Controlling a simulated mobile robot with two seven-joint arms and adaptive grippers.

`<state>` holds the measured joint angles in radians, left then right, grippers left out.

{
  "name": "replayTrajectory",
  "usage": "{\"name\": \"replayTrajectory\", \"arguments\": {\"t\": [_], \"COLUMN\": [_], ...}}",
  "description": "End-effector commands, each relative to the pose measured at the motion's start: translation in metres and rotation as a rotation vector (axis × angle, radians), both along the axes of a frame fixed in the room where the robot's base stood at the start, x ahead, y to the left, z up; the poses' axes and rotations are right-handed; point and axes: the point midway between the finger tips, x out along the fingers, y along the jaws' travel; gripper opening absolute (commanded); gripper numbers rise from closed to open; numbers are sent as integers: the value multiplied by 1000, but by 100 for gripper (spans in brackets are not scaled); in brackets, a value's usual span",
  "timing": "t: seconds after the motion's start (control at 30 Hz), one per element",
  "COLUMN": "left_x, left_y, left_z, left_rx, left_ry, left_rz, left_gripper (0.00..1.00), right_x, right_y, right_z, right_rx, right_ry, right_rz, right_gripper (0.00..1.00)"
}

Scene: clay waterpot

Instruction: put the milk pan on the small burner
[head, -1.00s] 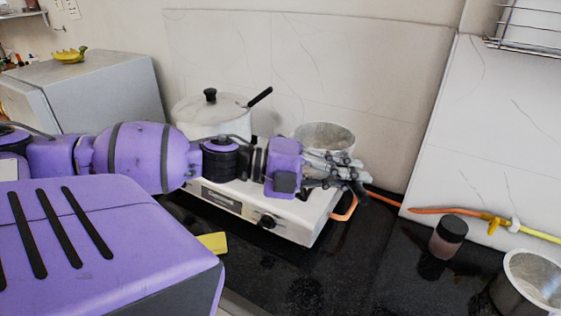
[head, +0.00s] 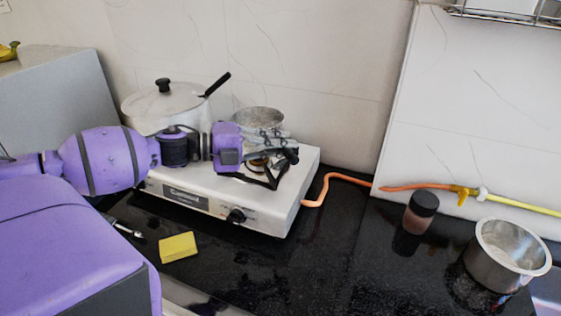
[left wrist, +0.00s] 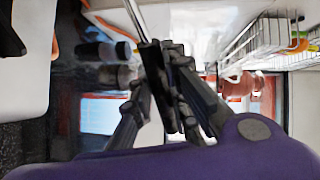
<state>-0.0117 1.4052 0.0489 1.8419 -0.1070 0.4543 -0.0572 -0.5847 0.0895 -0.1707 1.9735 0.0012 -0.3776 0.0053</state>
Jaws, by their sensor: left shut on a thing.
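The milk pan, a small metal pan (head: 259,117), shows just behind my left gripper (head: 288,157) at the right part of the white stove. My left gripper is shut on it; the grasped part is mostly hidden by the fingers. I cannot tell whether the pan touches the stove. My right gripper is not in view.
A lidded pot (head: 160,104) with a dark handle stands on the stove's left side. The stove (head: 205,200) has an orange hose (head: 335,182) at its right. A yellow sponge (head: 178,247), a dark-lidded jar (head: 421,212) and a steel pot (head: 508,254) are on the black counter.

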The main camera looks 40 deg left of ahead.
Motion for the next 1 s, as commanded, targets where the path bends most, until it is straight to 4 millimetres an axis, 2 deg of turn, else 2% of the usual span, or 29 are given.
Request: {"name": "replayTrajectory", "arguments": {"t": [0.1, 0.37, 0.57, 0.97, 1.0], "left_x": [8, 16, 16, 15, 15], "left_y": [9, 19, 18, 18, 18], "left_z": [-13, -27, -55, -60, -60], "left_rx": [2, 2, 0, 3, 1], "left_ry": [-6, -6, -6, -7, -4], "left_rz": [-1, -1, -2, -2, -2], "left_gripper": [0, 0, 0, 0, 18], "right_x": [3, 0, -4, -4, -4], "right_y": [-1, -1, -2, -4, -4], "right_z": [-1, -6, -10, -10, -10], "right_rx": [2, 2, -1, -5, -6], "right_ry": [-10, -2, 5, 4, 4], "right_rz": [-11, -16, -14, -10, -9], "right_gripper": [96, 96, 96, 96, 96]}}
